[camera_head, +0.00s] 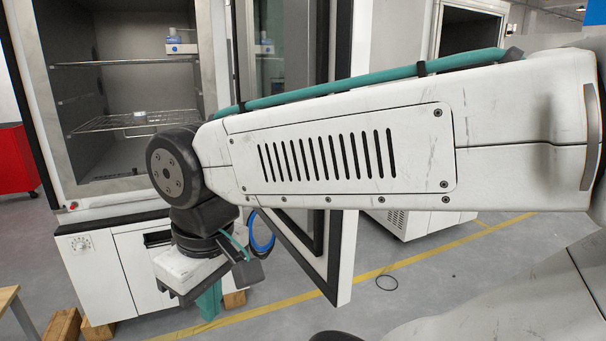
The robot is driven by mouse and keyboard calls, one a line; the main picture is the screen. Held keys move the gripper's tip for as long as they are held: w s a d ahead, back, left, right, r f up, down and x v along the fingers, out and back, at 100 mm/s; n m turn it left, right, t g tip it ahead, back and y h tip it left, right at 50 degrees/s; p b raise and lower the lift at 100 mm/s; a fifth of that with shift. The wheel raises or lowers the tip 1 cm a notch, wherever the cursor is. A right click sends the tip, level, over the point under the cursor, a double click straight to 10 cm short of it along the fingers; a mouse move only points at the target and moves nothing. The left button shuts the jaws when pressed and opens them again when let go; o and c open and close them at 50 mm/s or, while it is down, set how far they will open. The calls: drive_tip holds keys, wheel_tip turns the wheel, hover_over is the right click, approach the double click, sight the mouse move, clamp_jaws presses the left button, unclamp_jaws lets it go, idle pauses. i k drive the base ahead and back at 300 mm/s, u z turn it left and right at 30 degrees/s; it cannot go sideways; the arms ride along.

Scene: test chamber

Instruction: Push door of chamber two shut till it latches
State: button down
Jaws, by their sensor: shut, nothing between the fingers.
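A white test chamber (85,195) stands at the left with its dark-framed opening uncovered. Its door (346,255), white with a black inner frame and a glass pane, stands swung open to the right of the opening. No number is readable, so I cannot tell which chamber is two. My gripper (208,302) hangs below my wrist, pointing down in front of the chamber's lower panel, left of the door. Its teal fingers are shut and empty. My arm crosses in front of the door and hides its middle; contact with the door cannot be made out.
Inside the chamber are wire shelves (135,122) and a blue-capped bottle (178,42). Another chamber (415,215) stands behind at the right. Wooden blocks (62,328) lie at the lower left, near a table corner (8,298). A red cabinet (15,160) is at far left. Floor right of the door is mostly clear.

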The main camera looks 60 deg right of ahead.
sight(279, 47)
drive_tip(key=u, duration=0.2)
drive_tip(key=k, duration=0.85)
drive_tip(key=z, duration=1.55)
drive_tip(key=i, duration=0.5)
drive_tip(key=u, duration=0.1)
